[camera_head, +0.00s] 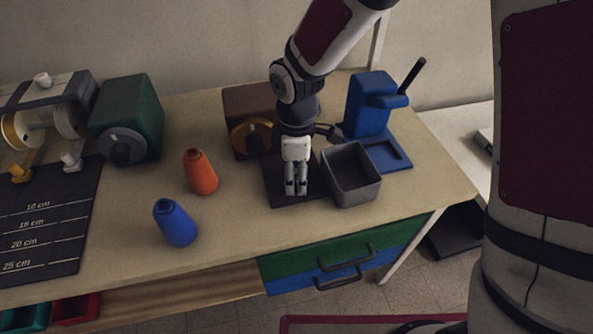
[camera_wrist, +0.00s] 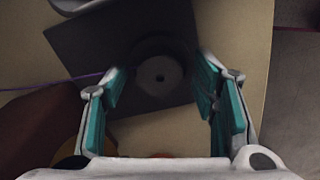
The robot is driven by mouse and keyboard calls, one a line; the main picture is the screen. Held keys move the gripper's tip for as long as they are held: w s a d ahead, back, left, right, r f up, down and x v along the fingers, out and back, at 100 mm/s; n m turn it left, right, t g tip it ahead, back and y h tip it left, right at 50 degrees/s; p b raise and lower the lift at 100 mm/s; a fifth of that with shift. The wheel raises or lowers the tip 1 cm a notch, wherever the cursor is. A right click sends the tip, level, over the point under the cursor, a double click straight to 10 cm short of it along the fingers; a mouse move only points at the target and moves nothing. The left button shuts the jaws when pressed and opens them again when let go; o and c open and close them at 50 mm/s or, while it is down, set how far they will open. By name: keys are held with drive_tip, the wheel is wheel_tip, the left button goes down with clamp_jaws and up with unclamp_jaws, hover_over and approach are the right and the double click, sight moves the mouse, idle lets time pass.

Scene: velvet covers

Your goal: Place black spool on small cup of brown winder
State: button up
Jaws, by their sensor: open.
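The brown winder (camera_head: 248,105) stands at the back of the table, with a gold disc and a dark round part on its front. I cannot tell its small cup clearly. My gripper (camera_head: 296,188) points down over a dark mat (camera_head: 277,192) in front of the winder. In the head view my gripper hides the spool. A brown surface, likely the winder, fills the wrist view's lower left (camera_wrist: 40,128).
A grey open box (camera_head: 352,190) stands close right of my gripper. A blue device (camera_head: 368,105) with a black lever is behind it. Orange (camera_head: 200,173) and blue (camera_head: 175,223) cones and a green winder (camera_head: 130,110) stand to the left. The table's front edge is near.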

wheel_tip(320, 180, up, 12)
drive_tip(key=p, duration=0.1)
drive_tip(key=shift+r, duration=0.15)
idle(0.3)
drive_tip(key=s+d+r+m+t, duration=0.2)
drive_tip(key=s+d+r+m, duration=0.75)
drive_tip(key=d, duration=0.45)
drive_tip(key=s+d+r+m, duration=0.1)
drive_tip(key=s+d+m, duration=0.2)
drive_tip(key=s, duration=0.3)
drive_tip(key=s+d+m+t, duration=0.1)
drive_tip(key=s+d+m, duration=0.2)
drive_tip(key=s+m, duration=0.2)
drive_tip(key=shift+s+d+r, duration=0.15)
drive_tip(key=shift+s+r, duration=0.2)
drive_tip(key=shift+s, duration=0.7)
drive_tip(key=shift+m, duration=0.25)
